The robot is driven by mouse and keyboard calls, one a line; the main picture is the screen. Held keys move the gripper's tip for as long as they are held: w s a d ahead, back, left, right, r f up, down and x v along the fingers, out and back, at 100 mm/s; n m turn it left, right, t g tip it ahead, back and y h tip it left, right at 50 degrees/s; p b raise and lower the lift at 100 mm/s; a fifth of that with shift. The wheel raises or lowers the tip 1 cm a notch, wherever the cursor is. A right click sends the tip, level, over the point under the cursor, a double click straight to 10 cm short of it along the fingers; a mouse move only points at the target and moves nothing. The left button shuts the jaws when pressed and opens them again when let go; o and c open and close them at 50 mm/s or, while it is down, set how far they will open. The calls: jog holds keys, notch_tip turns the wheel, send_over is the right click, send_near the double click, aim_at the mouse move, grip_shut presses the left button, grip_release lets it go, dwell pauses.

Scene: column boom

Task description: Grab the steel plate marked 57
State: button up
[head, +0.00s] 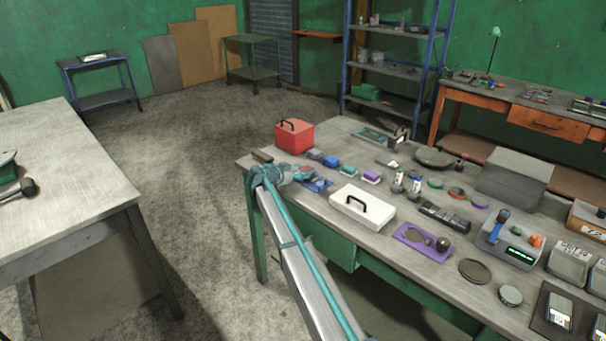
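I cannot make out a steel plate marked 57; no such number is legible in the head view. Flat round grey discs lie on the workbench (322,222): one near the front edge (475,271), a smaller, thicker one (510,295) beside it, and a larger dark one (433,157) further back. My arm reaches up from the bottom of the picture to the bench's left end. My gripper (305,179) is there, small and partly hidden by my arm, near a blue item (318,185). Its fingers are too small to read.
A red box (294,135) and a white case (362,208) with black handles stand near my gripper. Open floor lies left of the bench, before another table (75,165).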

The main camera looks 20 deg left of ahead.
grip_shut()
jog(key=shift+r, duration=0.1)
jog(key=shift+r, duration=0.1)
